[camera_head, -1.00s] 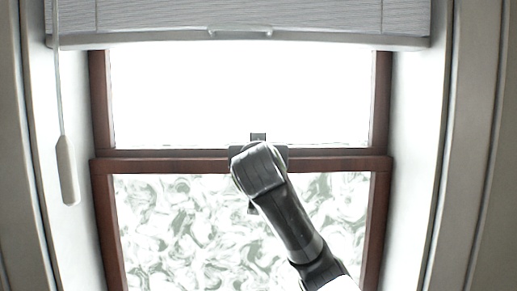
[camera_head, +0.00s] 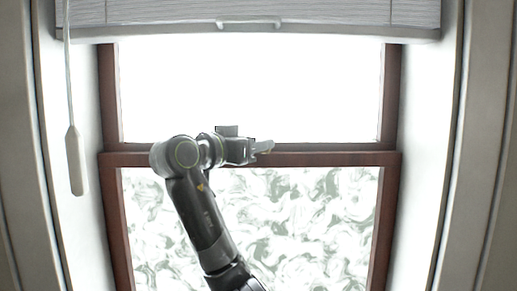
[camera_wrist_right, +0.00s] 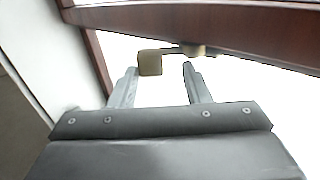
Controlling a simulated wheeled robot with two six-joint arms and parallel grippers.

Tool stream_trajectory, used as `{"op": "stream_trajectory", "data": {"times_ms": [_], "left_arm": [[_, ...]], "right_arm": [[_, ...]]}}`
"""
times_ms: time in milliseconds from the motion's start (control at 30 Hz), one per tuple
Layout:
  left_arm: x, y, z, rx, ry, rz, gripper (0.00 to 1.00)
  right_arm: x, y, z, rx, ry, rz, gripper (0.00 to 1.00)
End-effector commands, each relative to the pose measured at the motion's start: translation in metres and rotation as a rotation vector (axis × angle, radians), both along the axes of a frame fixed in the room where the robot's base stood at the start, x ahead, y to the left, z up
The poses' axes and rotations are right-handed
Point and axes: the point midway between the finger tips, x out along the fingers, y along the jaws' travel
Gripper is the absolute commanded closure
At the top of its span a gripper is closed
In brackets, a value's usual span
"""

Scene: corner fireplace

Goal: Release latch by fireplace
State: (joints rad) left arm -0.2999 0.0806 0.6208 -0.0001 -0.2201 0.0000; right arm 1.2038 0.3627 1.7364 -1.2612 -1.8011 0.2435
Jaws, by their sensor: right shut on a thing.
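The brass-coloured window latch (camera_wrist_right: 151,63) sits at the wooden meeting rail of the sash window, its short lever running right to a round pivot. In the head view only a small tan bit of the latch (camera_head: 267,148) shows at the fingertips. My right gripper (camera_head: 260,147) is at the middle of the rail, pointing right, and is shut on the latch. In the right wrist view the two grey fingers (camera_wrist_right: 160,72) stand either side of the latch end. My left gripper is not in view.
The dark red meeting rail (camera_head: 335,159) crosses the window. A raised blind (camera_head: 340,12) hangs above, with a pale wand (camera_head: 76,160) at the left. White side walls (camera_head: 430,130) flank the recess. Patterned glass (camera_head: 320,220) fills the lower sash.

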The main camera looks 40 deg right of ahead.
Motion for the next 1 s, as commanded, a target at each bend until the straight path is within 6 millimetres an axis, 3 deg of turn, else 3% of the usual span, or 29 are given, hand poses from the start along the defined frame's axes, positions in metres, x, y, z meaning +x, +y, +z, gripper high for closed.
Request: {"op": "stream_trajectory", "data": {"times_ms": [500, 1000], "left_arm": [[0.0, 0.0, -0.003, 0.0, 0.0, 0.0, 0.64], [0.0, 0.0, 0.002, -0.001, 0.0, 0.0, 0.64]], "right_arm": [[0.014, 0.014, 0.002, -0.002, 0.001, -0.438, 0.79], [0.02, 0.018, 0.0, 0.0, -0.002, -0.597, 0.79]]}}
